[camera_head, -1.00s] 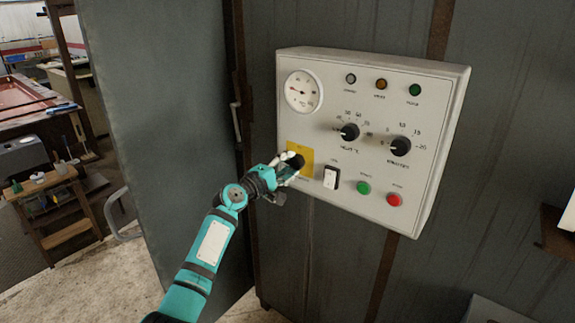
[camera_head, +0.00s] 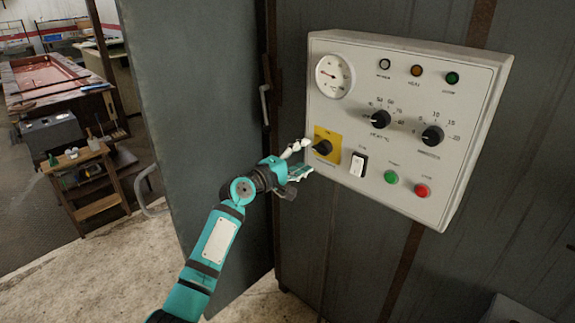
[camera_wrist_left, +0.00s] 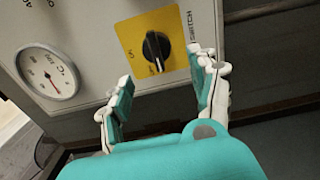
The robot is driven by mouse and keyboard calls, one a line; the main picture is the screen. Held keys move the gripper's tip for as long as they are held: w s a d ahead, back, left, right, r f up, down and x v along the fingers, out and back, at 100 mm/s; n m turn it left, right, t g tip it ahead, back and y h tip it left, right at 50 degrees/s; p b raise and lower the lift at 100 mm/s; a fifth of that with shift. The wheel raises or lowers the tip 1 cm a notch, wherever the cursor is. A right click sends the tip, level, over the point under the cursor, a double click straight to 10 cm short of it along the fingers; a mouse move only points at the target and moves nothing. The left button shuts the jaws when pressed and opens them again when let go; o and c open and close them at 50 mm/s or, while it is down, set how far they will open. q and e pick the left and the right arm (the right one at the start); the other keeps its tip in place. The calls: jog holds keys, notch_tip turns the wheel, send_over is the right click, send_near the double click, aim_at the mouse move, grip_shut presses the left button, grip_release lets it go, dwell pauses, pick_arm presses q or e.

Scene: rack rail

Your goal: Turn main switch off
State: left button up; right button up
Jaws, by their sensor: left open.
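The main switch is a black rotary knob (camera_head: 323,147) on a yellow plate (camera_head: 333,134) at the lower left of the white control panel (camera_head: 340,205). In the left wrist view the knob (camera_wrist_left: 154,47) sits on the yellow plate (camera_wrist_left: 135,38), with its white mark toward the "OFF" lettering. My left gripper (camera_head: 297,158) is open and empty, just left of and below the knob in the head view. In the wrist view its two fingers (camera_wrist_left: 160,90) are apart, with the knob beyond the gap between them. They do not visibly touch it. My right gripper is not in view.
The panel also bears a round gauge (camera_head: 334,76), two black dials (camera_head: 381,119), a white rocker switch (camera_head: 358,164), a green button (camera_head: 391,177) and a red button (camera_head: 422,190). An open grey door (camera_head: 200,120) stands left of my arm.

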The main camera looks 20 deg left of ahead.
pick_arm(q)
jog(key=v, duration=0.6)
jog(key=shift+s, duration=0.3)
jog(key=s+f+m+g+y+b, duration=0.1)
jog(key=s+f+m+g+y, duration=0.2)
jog(key=f, duration=1.6)
jog(key=s+f+g+y+b, duration=0.1)
jog(key=s+f+g, duration=0.3)
jog(key=f, duration=1.5)
jog(key=s+f+m+g+y+b, duration=0.1)
jog(key=s+f+m+g+b, duration=0.3)
jog(key=s+f, duration=1.45)
jog(key=s+d+f+m+g, duration=0.1)
jog(key=s+f+m, duration=0.2)
jog(key=s+f, duration=0.4)
jog(key=s+d+f+m+g+y+p, duration=0.1)
jog(key=s+d+f+m+g, duration=0.1)
jog(key=s+f, duration=0.5)
jog(key=s+m, duration=0.1)
jog(key=s, duration=0.5)
jog(key=shift+s, duration=0.2)
jog(key=s+f+m, duration=0.1)
jog(key=s, duration=0.3)
jog(key=s+d+f+m+g, duration=0.1)
jog(key=s, duration=0.3)
jog(key=s+f+m+g, duration=0.1)
jog(key=s, duration=0.4)
jog(key=shift+s+d+f+m, duration=0.1)
jog(key=shift+d+m, duration=0.2)
jog(key=shift+m, duration=0.1)
